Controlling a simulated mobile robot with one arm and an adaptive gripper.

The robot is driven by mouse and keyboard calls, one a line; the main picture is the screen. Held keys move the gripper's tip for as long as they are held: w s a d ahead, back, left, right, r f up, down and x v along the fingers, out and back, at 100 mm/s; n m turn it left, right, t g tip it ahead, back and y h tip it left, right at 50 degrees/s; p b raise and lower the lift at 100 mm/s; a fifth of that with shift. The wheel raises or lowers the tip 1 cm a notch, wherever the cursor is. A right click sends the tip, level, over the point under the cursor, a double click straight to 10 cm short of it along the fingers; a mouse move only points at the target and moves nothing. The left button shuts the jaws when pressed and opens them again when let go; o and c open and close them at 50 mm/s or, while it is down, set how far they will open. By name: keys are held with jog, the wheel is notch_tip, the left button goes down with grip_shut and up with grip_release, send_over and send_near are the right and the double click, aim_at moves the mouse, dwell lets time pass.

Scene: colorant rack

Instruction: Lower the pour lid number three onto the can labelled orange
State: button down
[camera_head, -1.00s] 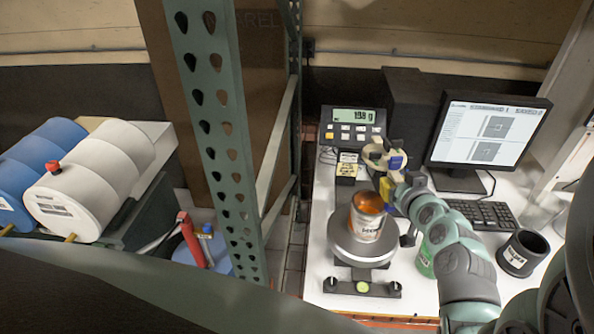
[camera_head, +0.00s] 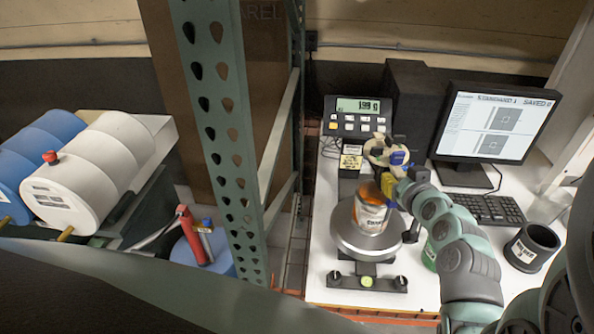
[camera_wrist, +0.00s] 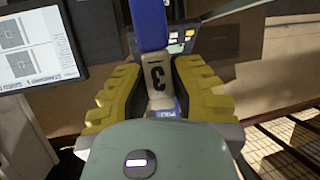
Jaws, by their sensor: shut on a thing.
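My gripper (camera_wrist: 160,95) has yellow ribbed fingers closed on the pour lid (camera_wrist: 158,76). In the wrist view the lid's pale tab with an upside-down "3" shows between the fingers, with a blue part above it. In the head view the cream pour lid (camera_head: 386,150) is held up behind and above the can, apart from it. The orange can (camera_head: 370,210) stands upright on the round scale plate (camera_head: 352,238), with orange at its top and a pale label too small to read. The lid's underside is hidden.
The scale display (camera_head: 358,105) stands behind the plate. A monitor (camera_head: 492,125) and keyboard (camera_head: 488,210) are to the right. A green can (camera_head: 429,253) is partly hidden beside my arm, and a black cup (camera_head: 526,248) stands farther right. A green rack post (camera_head: 213,110) rises at left.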

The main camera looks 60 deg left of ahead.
jog(key=b, duration=1.3)
send_near(381, 213)
jog(key=shift+w+a, duration=0.45)
jog(key=shift+a, duration=0.4)
jog(key=shift+w+a, duration=0.45)
jog(key=shift+a, duration=0.4)
jog(key=shift+w+a, duration=0.45)
jog(key=shift+a, duration=0.4)
jog(key=shift+f+b, duration=0.55)
jog(key=shift+f+b, duration=0.6)
jog(key=shift+b, duration=0.75)
jog(key=c, duration=0.9)
grip_release()
jog(key=shift+v, duration=3.8)
